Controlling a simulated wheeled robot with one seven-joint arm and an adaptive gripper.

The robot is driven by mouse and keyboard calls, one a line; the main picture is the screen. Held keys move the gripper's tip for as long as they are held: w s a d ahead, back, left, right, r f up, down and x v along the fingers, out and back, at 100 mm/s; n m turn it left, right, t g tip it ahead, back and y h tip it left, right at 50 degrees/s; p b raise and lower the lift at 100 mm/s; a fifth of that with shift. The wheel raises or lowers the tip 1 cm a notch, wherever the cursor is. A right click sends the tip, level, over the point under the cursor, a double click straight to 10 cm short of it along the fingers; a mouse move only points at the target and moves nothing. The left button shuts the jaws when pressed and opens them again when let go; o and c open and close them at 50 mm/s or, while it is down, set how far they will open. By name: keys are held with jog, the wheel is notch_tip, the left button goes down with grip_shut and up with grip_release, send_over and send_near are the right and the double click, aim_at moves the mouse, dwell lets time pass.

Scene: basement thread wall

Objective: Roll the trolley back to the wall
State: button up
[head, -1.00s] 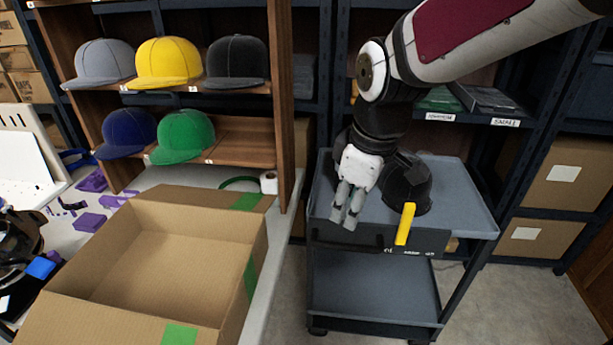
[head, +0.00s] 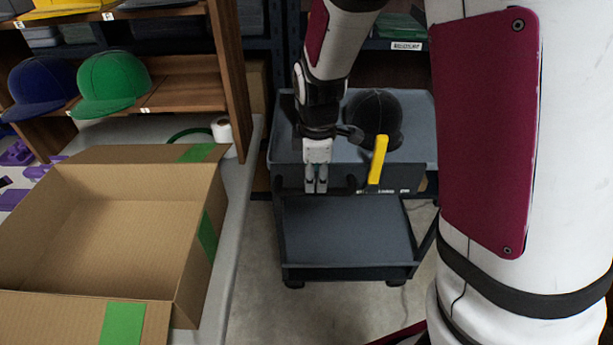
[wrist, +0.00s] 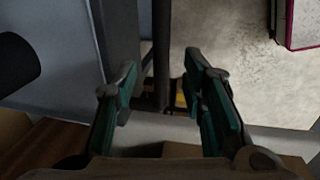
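The grey-blue trolley (head: 345,235) stands on the floor in the middle of the head view, with an upper tray and a lower shelf. A dark handle bar runs along its front; it shows in the wrist view (wrist: 162,50). My gripper (head: 316,187) points down at the trolley's front, left of its middle. In the wrist view my gripper (wrist: 168,100) has its two green-padded fingers apart. The bar lines up with the gap between them; I cannot tell whether it lies within their reach. A black cap (head: 373,118) sits on the upper tray.
A yellow strip (head: 378,160) stands at the trolley's front. An open cardboard box (head: 195,250) lies on the table at left, close to the trolley. Shelving with caps (head: 112,85) is behind. Bare floor (head: 340,305) shows before the trolley.

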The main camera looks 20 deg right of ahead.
aim_at(315, 189)
jog(key=shift+w+d+f+b, duration=0.15)
jog(key=shift+f+b, duration=0.1)
jog(key=shift+f, duration=0.65)
jog(key=shift+w+a+f+b, duration=0.1)
jog(key=shift+w+f+b, duration=0.1)
jog(key=shift+f, duration=0.7)
jog(key=shift+w+d+f+b, duration=0.15)
jog(key=shift+f+b, duration=0.1)
jog(key=shift+f, duration=0.65)
jog(key=shift+c, duration=0.6)
grip_shut()
